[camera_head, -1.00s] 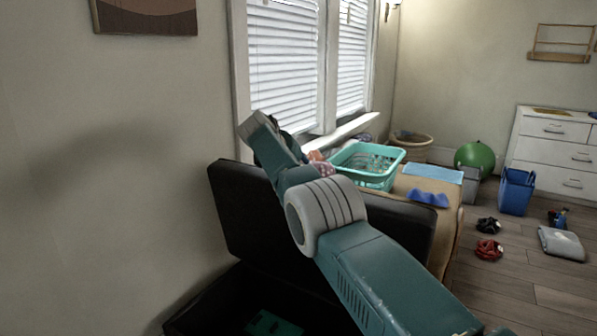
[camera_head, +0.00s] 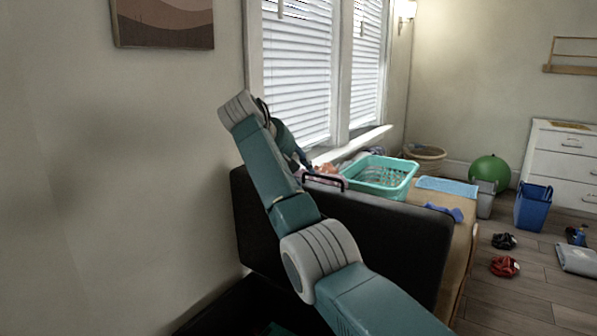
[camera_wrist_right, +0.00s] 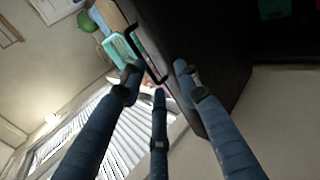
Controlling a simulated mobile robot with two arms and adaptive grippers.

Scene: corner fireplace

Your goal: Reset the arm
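My right arm comes in from the bottom right in the head view, bends up to the left, and bends again at its top. My right gripper (camera_head: 301,160) is partly hidden behind the forearm, near the window and above the raised black lid (camera_head: 390,235). In the right wrist view my right gripper (camera_wrist_right: 158,82) shows blue fingers spread apart with nothing between them. The lid (camera_wrist_right: 205,45) and its black handle (camera_wrist_right: 150,55) lie beyond the fingertips; I see no grip on the handle. My left gripper is not in view.
The black lid stands open over a dark box in front of the arm. A teal basket (camera_head: 381,185) and blue cloth (camera_head: 448,187) sit behind it. A wall is close on the left. Red (camera_head: 505,266) and dark items lie on the floor at right.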

